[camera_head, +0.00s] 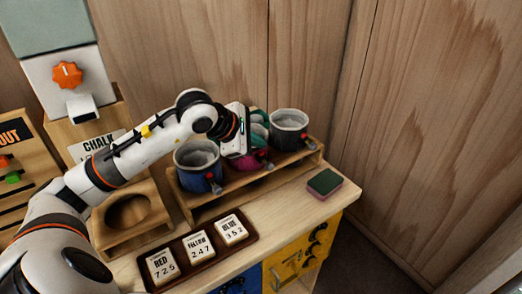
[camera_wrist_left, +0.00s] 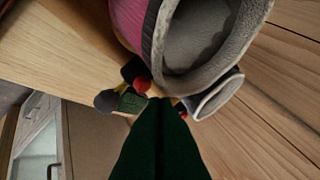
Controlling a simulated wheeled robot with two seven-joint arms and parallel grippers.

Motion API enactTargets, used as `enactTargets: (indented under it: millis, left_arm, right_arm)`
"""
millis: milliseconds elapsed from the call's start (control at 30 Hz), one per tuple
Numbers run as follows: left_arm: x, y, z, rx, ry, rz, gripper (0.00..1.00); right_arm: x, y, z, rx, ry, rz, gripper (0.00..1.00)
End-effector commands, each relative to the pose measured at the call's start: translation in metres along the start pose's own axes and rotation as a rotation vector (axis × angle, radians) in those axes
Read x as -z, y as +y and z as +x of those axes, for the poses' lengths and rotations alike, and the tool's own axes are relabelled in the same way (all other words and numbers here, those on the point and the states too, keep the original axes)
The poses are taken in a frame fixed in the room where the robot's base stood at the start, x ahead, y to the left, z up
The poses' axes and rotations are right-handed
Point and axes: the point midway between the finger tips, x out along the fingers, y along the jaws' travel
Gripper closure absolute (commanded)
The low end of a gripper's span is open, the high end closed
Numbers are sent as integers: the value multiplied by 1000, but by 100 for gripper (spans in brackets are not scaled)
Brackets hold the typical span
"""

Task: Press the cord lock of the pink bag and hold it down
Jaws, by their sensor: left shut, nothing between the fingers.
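The pink bag (camera_head: 240,164), with a grey fleece rim, stands in the middle of a wooden rack, partly hidden by my left gripper (camera_head: 257,132). Its cord lock (camera_head: 268,166) shows a red button at the front right. In the left wrist view the pink bag (camera_wrist_left: 127,18) fills the top, and a dark cord lock with a red button (camera_wrist_left: 142,84) sits by its rim. My left gripper (camera_wrist_left: 160,99) is shut and empty, its dark green fingertips close beside that button; I cannot tell whether they touch. My right gripper is not in view.
A blue bag (camera_head: 192,178) stands left of the pink one and a grey bag (camera_head: 288,132) right, each with a red-buttoned cord lock. The wooden rack (camera_head: 220,202) holds them. A tray of labelled tiles (camera_head: 200,246) and a sponge (camera_head: 324,182) lie on the tabletop. Wooden walls stand behind.

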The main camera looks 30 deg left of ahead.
Motion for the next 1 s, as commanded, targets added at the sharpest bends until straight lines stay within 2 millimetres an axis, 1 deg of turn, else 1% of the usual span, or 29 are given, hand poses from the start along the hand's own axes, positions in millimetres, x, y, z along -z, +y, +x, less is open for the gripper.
enactTargets:
  millis: [367,800,1000]
  left_arm:
    - [2,-2,-3,1,0,1,100]
    - [24,-24,-33,2,0,1,100]
    - [26,-26,-36,0,-1,1,100]
  right_arm:
    - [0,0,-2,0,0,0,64]
    - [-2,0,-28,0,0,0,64]
    - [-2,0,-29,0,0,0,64]
